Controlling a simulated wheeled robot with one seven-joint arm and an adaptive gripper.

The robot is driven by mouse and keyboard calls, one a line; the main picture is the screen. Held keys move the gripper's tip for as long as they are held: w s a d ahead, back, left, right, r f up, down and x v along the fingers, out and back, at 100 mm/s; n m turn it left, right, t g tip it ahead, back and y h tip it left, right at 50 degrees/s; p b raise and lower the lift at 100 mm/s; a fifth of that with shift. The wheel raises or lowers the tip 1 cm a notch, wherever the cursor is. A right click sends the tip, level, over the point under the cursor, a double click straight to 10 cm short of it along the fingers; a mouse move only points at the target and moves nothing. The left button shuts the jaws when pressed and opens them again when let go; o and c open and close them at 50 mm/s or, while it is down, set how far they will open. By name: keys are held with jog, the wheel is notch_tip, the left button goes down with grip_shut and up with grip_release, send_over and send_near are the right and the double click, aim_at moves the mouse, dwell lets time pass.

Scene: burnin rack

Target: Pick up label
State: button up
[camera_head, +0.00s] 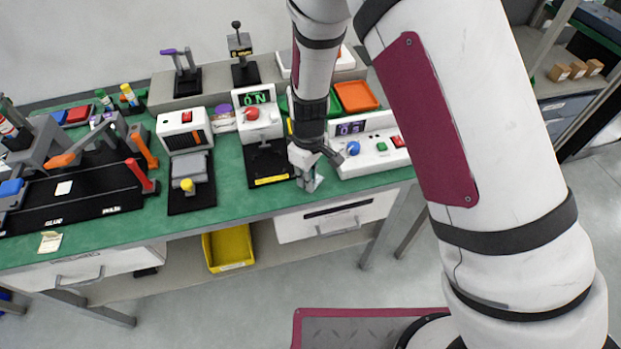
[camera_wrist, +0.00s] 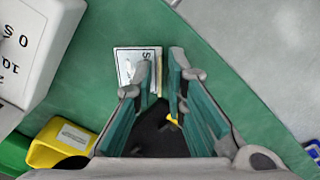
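A small white label (camera_wrist: 128,62) with dark print lies flat on the green bench top in the wrist view, directly ahead of my fingertips. My gripper (camera_wrist: 160,82) points down at it, with its teal-padded fingers parted by a narrow gap. The left fingertip overlaps the label's right part in the picture, and its right edge shows in the gap. I cannot tell whether the fingers touch it. In the head view my gripper (camera_head: 307,178) is low over the bench's front edge, and it hides the label there.
A control box with a blue knob (camera_head: 372,152) stands right of my gripper, and a black fixture base (camera_head: 266,164) stands left. A yellow bin (camera_head: 229,249) sits on the shelf below. Another paper label (camera_head: 50,242) lies at the bench's front left.

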jog(key=shift+f, duration=0.1)
grip_shut()
dwell(0.3)
jog(key=shift+r, duration=0.35)
notch_tip(320, 180, up, 3)
jog(key=shift+r, duration=0.1)
jog(key=s+d+r, duration=0.1)
jog(key=s+d, duration=0.2)
jog(key=s, duration=1.2)
jog(key=shift+s, duration=0.35)
